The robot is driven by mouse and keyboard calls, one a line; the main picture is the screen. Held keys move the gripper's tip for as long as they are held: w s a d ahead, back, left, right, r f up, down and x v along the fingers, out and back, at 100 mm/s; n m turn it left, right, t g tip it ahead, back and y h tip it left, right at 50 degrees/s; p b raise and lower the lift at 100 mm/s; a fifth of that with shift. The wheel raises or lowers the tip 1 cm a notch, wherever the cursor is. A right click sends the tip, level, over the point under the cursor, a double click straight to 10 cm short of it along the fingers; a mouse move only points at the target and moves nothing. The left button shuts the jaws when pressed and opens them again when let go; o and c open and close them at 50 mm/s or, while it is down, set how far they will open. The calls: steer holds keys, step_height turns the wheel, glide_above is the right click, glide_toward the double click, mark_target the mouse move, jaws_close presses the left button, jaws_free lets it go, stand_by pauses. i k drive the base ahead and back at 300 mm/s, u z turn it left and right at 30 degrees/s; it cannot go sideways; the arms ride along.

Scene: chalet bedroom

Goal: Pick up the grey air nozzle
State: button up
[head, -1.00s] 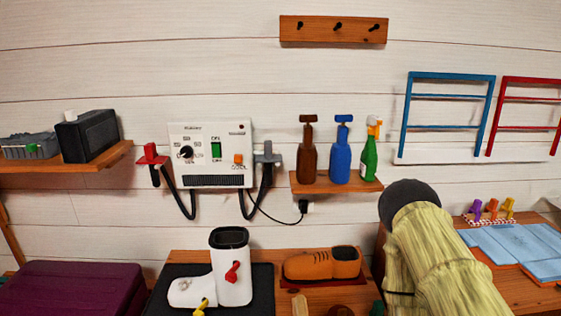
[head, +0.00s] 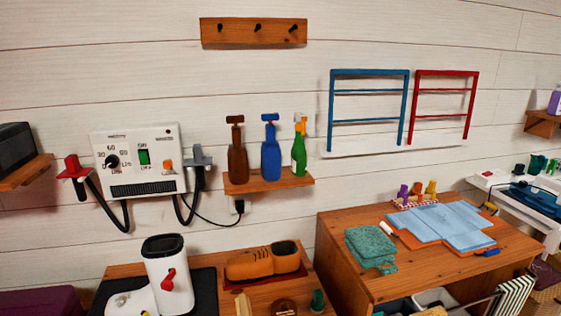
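The grey air nozzle (head: 199,158) sits at the right side of the white wall-mounted control box (head: 138,158). A dark hose runs down from it and loops back toward the box. A similar red nozzle (head: 73,168) with its own hose is on the left side of the box. My gripper is not in view, so its state and distance from the nozzle do not show.
A small shelf (head: 268,184) with brown, blue and green bottles is right of the nozzle. Below are a white boot (head: 168,275) and an orange shoe (head: 262,262) on a low wooden surface. A wooden cabinet (head: 340,250) with folded blue cloth stands at right.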

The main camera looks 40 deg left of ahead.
mark_target(198, 160)
steer(key=z, duration=1.05)
steer(key=k, duration=1.5)
steer(key=u, duration=1.95)
steer(key=i, duration=0.3)
